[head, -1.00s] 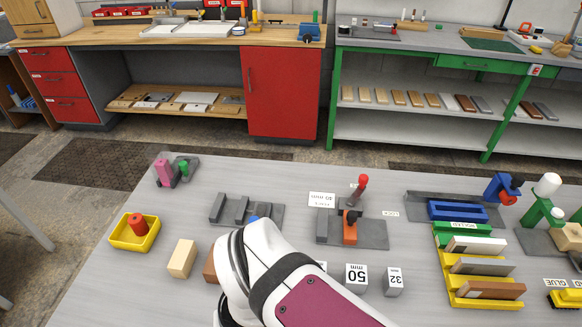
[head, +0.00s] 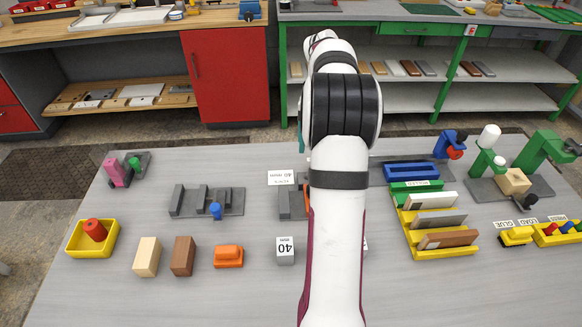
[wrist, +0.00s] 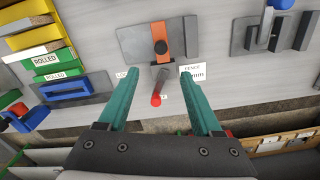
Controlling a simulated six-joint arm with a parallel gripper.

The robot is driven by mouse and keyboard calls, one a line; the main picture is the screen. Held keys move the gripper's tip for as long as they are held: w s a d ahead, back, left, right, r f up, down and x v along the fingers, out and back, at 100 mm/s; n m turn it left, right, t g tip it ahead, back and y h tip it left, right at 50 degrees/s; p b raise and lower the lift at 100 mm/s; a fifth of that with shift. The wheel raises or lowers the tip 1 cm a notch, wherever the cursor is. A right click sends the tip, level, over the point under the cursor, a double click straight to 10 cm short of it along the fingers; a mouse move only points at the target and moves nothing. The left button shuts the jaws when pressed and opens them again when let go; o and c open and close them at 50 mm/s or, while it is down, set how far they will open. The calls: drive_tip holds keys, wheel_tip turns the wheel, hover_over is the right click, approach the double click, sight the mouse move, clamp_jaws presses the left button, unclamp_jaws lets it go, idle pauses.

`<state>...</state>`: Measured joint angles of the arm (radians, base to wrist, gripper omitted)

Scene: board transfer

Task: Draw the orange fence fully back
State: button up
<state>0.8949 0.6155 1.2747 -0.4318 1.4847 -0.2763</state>
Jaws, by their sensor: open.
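The orange fence (wrist: 162,42) with a black knob lies across a grey base plate (wrist: 133,42) in the wrist view. Beside it is a grey clamp with a red-tipped lever (wrist: 156,99). My gripper (wrist: 159,80) has two teal fingers spread wide, with the lever and the near part of the fixture between them in the picture. Nothing is held between the fingers. In the head view my arm hides most of the fixture; only the left part of its plate (head: 287,204) shows. A white sign (wrist: 194,71) reading FENCE stands near the right finger.
A slotted grey rack (head: 195,207) with a blue knob is left of the fixture. Cream (head: 147,257), brown (head: 183,256) and orange (head: 228,257) blocks and a 40 mm block (head: 285,251) lie in front. A yellow rack (head: 402,232) of boards is right.

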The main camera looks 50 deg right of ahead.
wheel_tip(320, 180, down, 14)
drive_tip(key=shift+a+r, duration=0.1)
clamp_jaws()
idle(0.3)
idle(1.1)
